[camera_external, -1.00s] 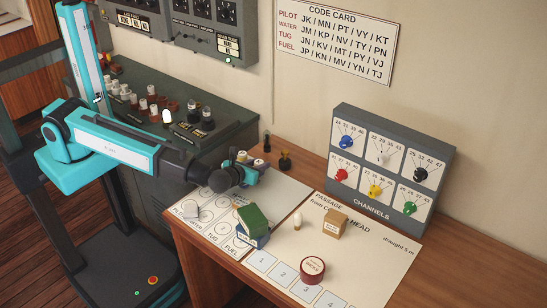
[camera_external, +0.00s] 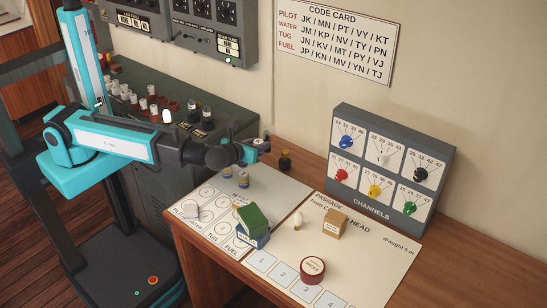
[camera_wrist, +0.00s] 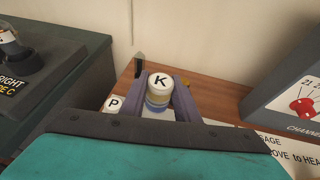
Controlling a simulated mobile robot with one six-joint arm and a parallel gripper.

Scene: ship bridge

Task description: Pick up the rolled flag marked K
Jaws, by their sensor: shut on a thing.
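My gripper (camera_wrist: 160,97) is shut on the rolled flag marked K (camera_wrist: 159,86), with one finger on each side of it. The flag is upright, with a white top bearing a black K and yellowish and blue bands below. In the external view my gripper (camera_external: 259,146) is above the back of the desk, clear of the white sheet. The flag is small there and partly hidden by the fingers.
The channels panel (camera_external: 390,160) stands at right.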

